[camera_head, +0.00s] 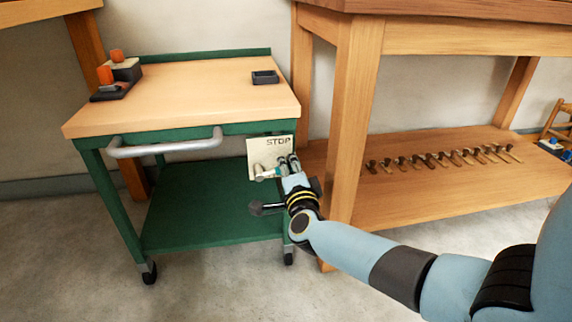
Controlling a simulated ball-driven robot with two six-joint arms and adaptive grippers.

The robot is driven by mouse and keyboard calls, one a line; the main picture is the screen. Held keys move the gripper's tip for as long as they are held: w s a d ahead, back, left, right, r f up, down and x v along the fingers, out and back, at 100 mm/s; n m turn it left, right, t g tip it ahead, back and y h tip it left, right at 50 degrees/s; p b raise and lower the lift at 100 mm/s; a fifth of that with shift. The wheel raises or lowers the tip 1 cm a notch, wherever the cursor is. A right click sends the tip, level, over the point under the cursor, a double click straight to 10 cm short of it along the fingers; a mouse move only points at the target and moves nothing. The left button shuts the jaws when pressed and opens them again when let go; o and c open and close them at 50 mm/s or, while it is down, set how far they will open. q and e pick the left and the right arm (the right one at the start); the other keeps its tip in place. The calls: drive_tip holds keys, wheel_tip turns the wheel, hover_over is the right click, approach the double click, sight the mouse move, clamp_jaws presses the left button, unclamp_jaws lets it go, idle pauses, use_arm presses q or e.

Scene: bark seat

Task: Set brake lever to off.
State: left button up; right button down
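A cream plate marked STOP (254,148) hangs at the front right corner of the green cart, below its wooden top. My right gripper (281,164) is in front of the plate's lower part, with its fingers pointing up at it. A small pale metal piece shows beside the fingers; I cannot tell whether it is part of a lever. A dark knob on a short bar (256,208) sticks out left of my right wrist and may be the brake lever; its other end is hidden. Whether the fingers hold anything is unclear. My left gripper is out of view.
The cart (207,208) has a metal push handle (165,147) and castors. On its top are a dark tray (265,77) and a block with orange knobs (125,68). A wooden bench leg (354,115) stands close right of my gripper. Several tools (444,159) lie on the bench shelf.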

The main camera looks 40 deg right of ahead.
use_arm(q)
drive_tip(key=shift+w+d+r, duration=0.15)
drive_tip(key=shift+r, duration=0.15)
use_arm(e)
drive_tip(key=shift+d+f+m, duration=0.15)
drive_tip(key=shift+f+m, duration=0.2)
drive_tip(key=shift+m, duration=0.05)
drive_tip(key=shift+s, duration=0.1)
drive_tip(key=c, duration=1.5)
unclamp_jaws()
drive_tip(key=shift+d, duration=0.15)
drive_tip(key=o, duration=0.3)
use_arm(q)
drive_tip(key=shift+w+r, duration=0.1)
use_arm(e)
drive_tip(key=v, duration=1.2)
